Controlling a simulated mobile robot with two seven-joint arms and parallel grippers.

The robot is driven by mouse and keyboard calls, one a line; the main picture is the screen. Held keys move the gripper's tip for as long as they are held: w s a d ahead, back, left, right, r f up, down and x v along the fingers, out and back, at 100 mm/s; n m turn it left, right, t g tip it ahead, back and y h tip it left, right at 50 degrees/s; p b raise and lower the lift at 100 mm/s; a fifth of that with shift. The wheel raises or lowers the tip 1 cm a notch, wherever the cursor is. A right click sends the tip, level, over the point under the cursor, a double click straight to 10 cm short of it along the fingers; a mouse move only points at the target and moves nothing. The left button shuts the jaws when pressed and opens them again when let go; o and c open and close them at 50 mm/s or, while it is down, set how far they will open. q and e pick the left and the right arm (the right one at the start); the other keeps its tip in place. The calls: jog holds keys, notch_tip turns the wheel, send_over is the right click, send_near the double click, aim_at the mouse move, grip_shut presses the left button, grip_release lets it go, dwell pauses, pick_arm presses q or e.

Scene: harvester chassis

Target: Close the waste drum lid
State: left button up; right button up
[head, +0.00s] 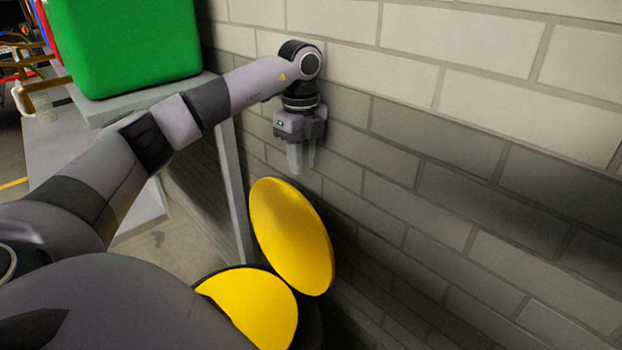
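The waste drum (308,325) stands low against the brick wall, partly hidden by my own body. Its round yellow lid (291,237) is tipped up, open, leaning back toward the wall. A yellow surface (254,305) shows at the drum's top below the lid. My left gripper (301,160) points down just above the lid's upper edge, beside the wall, and appears apart from the lid. Its two fingers look close together, and whether they are fully shut is unclear. My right gripper is not in view.
A brick wall (470,150) runs close behind the drum and along the right. A grey table (110,108) with a green box (130,45) stands at the left, its leg near the lid. Floor shows between table and drum.

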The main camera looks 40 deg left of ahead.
pick_arm(q)
jog(key=f, duration=0.6)
jog(key=shift+s+f, duration=0.25)
jog(key=shift+f, duration=0.05)
grip_shut()
